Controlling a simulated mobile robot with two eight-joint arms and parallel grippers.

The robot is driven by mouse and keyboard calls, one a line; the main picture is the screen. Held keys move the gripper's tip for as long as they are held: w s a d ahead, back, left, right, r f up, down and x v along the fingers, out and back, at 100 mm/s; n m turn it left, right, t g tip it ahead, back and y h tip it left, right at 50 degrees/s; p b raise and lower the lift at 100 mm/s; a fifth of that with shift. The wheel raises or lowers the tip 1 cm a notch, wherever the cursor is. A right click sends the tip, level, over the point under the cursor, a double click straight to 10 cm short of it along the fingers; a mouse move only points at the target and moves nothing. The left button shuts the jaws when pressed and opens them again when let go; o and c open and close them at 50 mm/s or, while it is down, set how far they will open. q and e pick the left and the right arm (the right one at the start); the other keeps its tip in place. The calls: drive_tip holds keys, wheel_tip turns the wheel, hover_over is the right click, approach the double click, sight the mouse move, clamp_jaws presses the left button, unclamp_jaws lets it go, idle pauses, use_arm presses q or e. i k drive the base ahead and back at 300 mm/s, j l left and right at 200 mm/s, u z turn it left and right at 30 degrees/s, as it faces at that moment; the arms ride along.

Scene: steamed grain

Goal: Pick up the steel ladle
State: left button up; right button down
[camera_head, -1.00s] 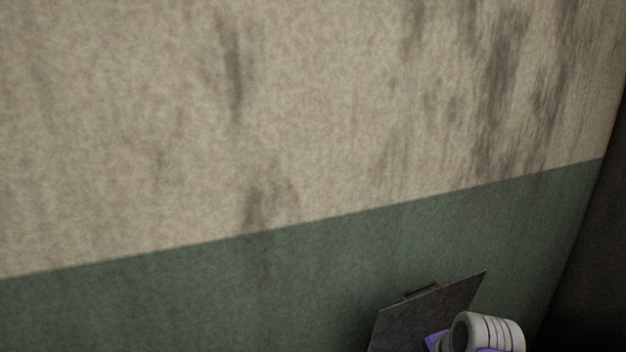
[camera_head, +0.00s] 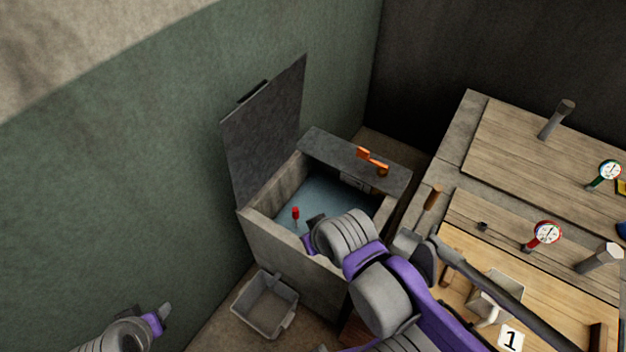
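I cannot pick out the steel ladle with certainty. A long dark grey rod with a broad, scoop-like head (camera_head: 426,262) lies over the wooden worktop at lower right, partly behind my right arm; I cannot tell if it is the ladle. My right gripper (camera_head: 312,228) is over the open tank (camera_head: 268,232), at its front side, with its fingers mostly hidden by its own wrist. My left gripper (camera_head: 163,313) is low at the left, by the green wall, away from everything. Neither gripper's opening shows clearly.
The tank's dark lid (camera_head: 265,130) stands open. A red-topped item (camera_head: 295,213) is in its bluish interior, and an orange-handled item (camera_head: 372,161) lies on its back ledge. A grey bin (camera_head: 265,304) is on the floor. Gauges (camera_head: 547,233) and posts stand on the worktop.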

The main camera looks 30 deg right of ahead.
sight(406, 241)
drive_tip(key=z, duration=1.25)
